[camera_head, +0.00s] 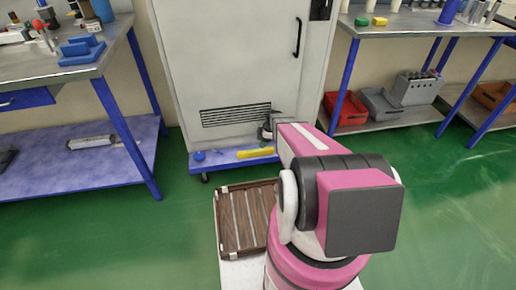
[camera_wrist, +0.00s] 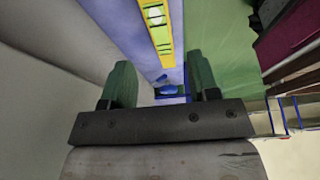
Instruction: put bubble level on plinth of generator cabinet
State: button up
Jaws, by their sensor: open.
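The yellow bubble level (camera_head: 256,153) lies on the blue plinth (camera_head: 228,160) of the grey generator cabinet (camera_head: 235,60), near its right part. In the wrist view the level (camera_wrist: 157,30), with its vials, lies on the plinth (camera_wrist: 115,28) beyond the fingers, its near end in line with the gap between them. My gripper (camera_wrist: 162,85) is open, with two green fingers apart and nothing between them. In the head view my gripper (camera_head: 266,131) is partly hidden by my arm, close to the cabinet front just above the level.
A small blue object (camera_head: 199,156) lies on the plinth's left end. Workbenches stand left (camera_head: 120,45) and right (camera_head: 400,31), with red (camera_head: 349,112) and grey bins below the right one. A brown slatted tray (camera_head: 229,225) sits in front of my arm. Green floor is open around it.

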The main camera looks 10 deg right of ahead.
jog(key=s+a+r+m+h, duration=0.1)
jog(key=s+r+m+h, duration=0.1)
jog(key=s+r+m, duration=0.7)
jog(key=s+a+r+m+h, duration=0.2)
jog(key=s+r+m, duration=0.7)
jog(key=r, duration=0.7)
jog(key=s, duration=0.3)
jog(key=shift+s+a+r, duration=0.15)
jog(key=shift+a+r, duration=0.05)
jog(key=shift+r, duration=0.2)
